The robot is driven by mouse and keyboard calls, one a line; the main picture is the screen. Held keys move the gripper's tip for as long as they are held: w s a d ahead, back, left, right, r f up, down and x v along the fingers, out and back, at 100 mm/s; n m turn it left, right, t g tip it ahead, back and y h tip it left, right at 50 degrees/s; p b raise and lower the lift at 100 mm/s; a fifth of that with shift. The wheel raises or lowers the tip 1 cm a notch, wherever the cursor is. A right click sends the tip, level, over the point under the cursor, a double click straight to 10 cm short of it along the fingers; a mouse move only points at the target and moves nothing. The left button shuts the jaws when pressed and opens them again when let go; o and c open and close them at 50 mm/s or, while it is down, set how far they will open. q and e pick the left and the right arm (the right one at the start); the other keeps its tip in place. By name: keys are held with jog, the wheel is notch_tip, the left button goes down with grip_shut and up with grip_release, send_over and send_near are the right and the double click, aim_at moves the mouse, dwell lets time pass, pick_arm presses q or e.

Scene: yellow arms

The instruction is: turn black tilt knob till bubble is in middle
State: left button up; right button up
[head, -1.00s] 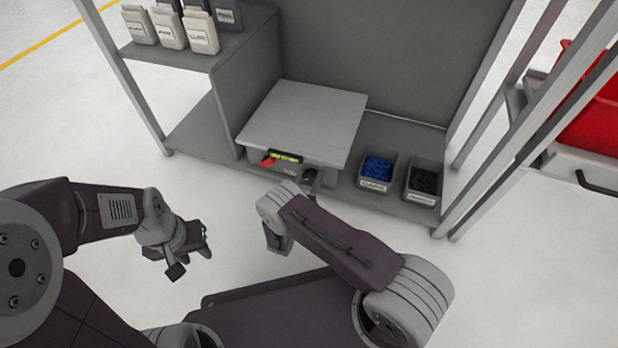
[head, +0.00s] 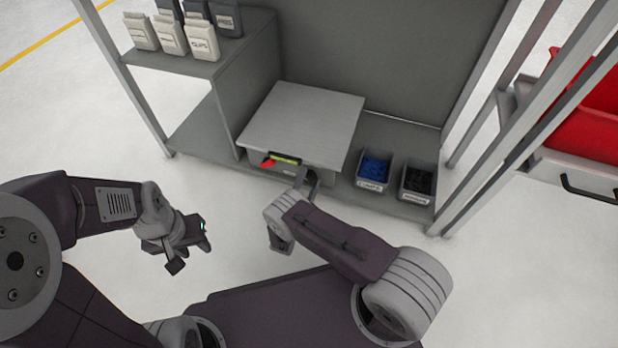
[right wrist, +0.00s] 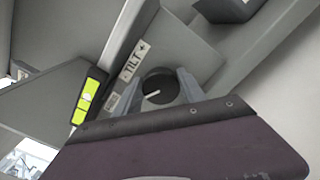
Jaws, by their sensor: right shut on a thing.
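The black tilt knob (right wrist: 160,88) has a white pointer line and sits beside a TILT label (right wrist: 133,63) in the right wrist view. My right gripper (right wrist: 166,88) is shut on it, one finger on each side. In the head view this gripper (head: 308,180) is at the front of the grey box and hides the knob. The yellow-green bubble level (right wrist: 87,101) shows left of the knob; I cannot tell surely where its bubble lies. My left gripper (head: 190,253) appears open and empty, above the floor.
A flat grey plate (head: 303,123) tops the box on the lower shelf. A red piece (head: 268,163) is beside the level. Bins with blue parts (head: 372,172) and black parts (head: 417,183) stand to the right. Shelf posts (head: 490,140) rise at right.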

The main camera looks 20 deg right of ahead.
pick_arm(q)
jog(key=shift+r+p, duration=0.65)
jog(key=shift+r, duration=0.15)
pick_arm(e)
jog(key=shift+f+m, duration=0.15)
jog(key=shift+m, duration=2.05)
jog(key=o, duration=1.4)
jog(key=shift+c, duration=0.2)
